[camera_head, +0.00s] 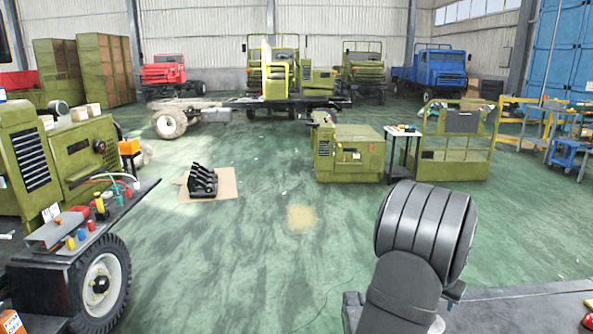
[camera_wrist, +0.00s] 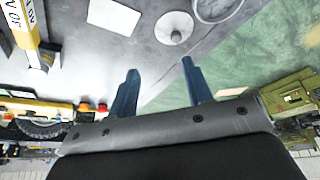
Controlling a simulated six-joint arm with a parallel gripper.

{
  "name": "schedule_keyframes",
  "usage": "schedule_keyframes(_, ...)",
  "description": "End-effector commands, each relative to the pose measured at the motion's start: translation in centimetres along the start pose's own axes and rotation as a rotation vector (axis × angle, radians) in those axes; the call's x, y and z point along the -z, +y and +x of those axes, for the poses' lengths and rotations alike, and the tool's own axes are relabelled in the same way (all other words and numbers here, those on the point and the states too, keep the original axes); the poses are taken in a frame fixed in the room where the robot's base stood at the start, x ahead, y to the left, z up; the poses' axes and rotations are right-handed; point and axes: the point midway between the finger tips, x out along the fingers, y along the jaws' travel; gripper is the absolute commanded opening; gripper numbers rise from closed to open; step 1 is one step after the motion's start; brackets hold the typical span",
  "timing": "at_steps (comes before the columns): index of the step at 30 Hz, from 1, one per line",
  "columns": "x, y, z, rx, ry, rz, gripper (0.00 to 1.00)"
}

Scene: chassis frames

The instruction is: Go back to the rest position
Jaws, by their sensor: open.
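My gripper (camera_wrist: 158,82) shows in the wrist view with its two blue-grey fingers apart and nothing between them. The fingers point toward a grey surface (camera_wrist: 105,55) and the green floor beyond it. I cannot tell how far they are from that surface. In the head view my dark arm rises at the lower right, and the gripper itself cannot be made out there.
A chassis bench with a wheel (camera_head: 100,284) and small coloured parts stands at the left. A green cabinet (camera_head: 349,160) and small table (camera_head: 402,131) stand at mid right. A black part (camera_head: 202,182) lies on cardboard. The middle floor is clear.

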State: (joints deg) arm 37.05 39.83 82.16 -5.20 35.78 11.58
Motion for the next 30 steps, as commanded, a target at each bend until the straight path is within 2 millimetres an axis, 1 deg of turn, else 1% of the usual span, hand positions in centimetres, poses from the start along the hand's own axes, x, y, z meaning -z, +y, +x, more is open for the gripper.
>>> schedule_keyframes(1,-0.1,-1.0,0.8,0.001,-0.003,-0.005,0.46)
schedule_keyframes(3,-0.1,-2.3,1.6,0.001,-0.004,-0.005,0.46)
schedule_keyframes(18,-0.1,-10.3,7.1,0.000,-0.002,-0.004,0.46)
schedule_keyframes(21,-0.1,-11.3,7.9,0.000,-0.002,-0.002,0.46)
schedule_keyframes(24,-0.5,-11.2,8.8,-0.001,-0.002,0.000,0.46)
schedule_keyframes(30,-0.8,-11.2,9.5,0.000,0.000,0.000,0.46)
